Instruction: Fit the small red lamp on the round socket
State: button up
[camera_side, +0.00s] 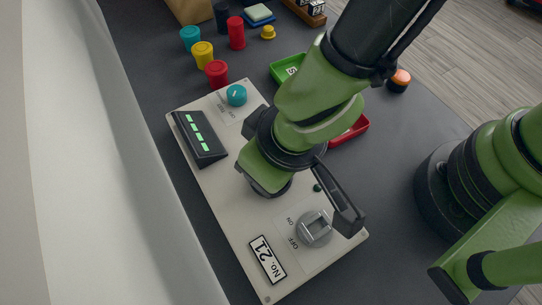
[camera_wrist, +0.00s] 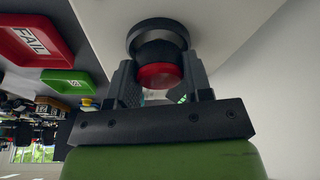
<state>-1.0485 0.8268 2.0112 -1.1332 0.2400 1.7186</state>
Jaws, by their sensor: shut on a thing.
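The small red lamp (camera_wrist: 158,77) has a red cap and a dark body. My gripper (camera_wrist: 161,64) is shut on it, one finger on each side, in the wrist view. A dark round ring (camera_wrist: 157,25), which looks like the socket, lies on the pale panel just beyond the lamp's dark body. The two overlap in this view, so I cannot tell whether the lamp is seated or a little apart. In the side view my arm covers the lamp and the socket.
Several coloured pegs stand behind.

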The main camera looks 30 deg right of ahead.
jog(key=shift+f, duration=0.25)
dwell(0.4)
jog(key=o, duration=1)
jog(key=shift+a, duration=0.1)
jog(key=c, duration=0.3)
jog(key=shift+o, duration=0.3)
jog(key=shift+o, duration=0.3)
jog(key=shift+o, duration=1.1)
jog(key=shift+r, duration=3)
